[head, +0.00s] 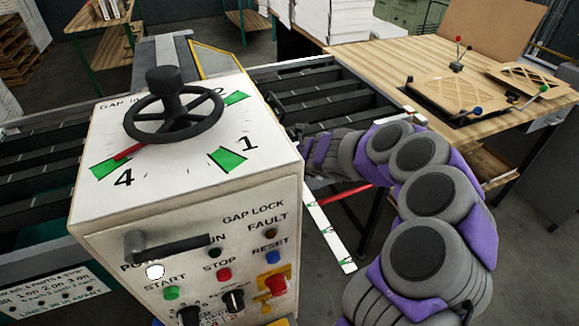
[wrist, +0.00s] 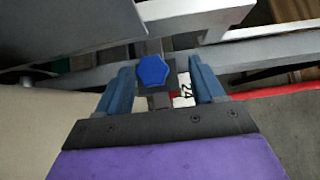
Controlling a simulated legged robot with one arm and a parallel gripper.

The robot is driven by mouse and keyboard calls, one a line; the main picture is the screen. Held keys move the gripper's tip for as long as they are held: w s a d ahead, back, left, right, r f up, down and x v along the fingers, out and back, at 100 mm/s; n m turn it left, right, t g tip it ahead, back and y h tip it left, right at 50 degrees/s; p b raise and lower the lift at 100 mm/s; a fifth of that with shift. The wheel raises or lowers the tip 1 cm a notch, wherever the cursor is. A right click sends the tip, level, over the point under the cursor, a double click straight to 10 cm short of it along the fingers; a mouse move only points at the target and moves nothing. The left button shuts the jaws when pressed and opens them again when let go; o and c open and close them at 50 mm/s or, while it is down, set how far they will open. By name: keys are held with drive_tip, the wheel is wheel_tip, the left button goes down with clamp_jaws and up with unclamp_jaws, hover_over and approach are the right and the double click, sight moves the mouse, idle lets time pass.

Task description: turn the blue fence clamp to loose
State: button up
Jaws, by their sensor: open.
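The blue fence clamp shows in the wrist view as a blue faceted knob (wrist: 153,72) on a dark mount. My gripper (wrist: 162,68) is open, with its two blue fingers apart on either side of the knob in the picture. The knob appears nearer the left finger; I cannot tell whether either finger touches it. A small white label with black digits and a red mark (wrist: 184,93) shows between the fingers, below and right of the knob. In the head view my arm reaches behind the control box, which hides the gripper's end and the clamp.
The white control box (head: 190,190) with a black handwheel (head: 174,115) and buttons stands close at left. Dark rollers (head: 315,95) run behind it. A wooden table (head: 400,65) with jigs stands at right. Grey metal bars (wrist: 195,20) cross above the knob in the wrist view.

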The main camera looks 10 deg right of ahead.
drive_tip(key=shift+w+a+f, duration=0.2)
drive_tip(key=shift+a, duration=0.3)
drive_tip(key=shift+w+a+f, duration=0.2)
drive_tip(key=shift+a, duration=0.25)
drive_tip(key=shift+d, duration=0.25)
drive_tip(key=shift+c, duration=0.3)
drive_tip(key=shift+d, duration=0.4)
drive_tip(key=shift+c, duration=1.4)
drive_tip(key=shift+a, duration=0.35)
drive_tip(key=c, duration=0.7)
drive_tip(key=shift+d+r, duration=0.1)
drive_tip(key=shift+d, duration=0.05)
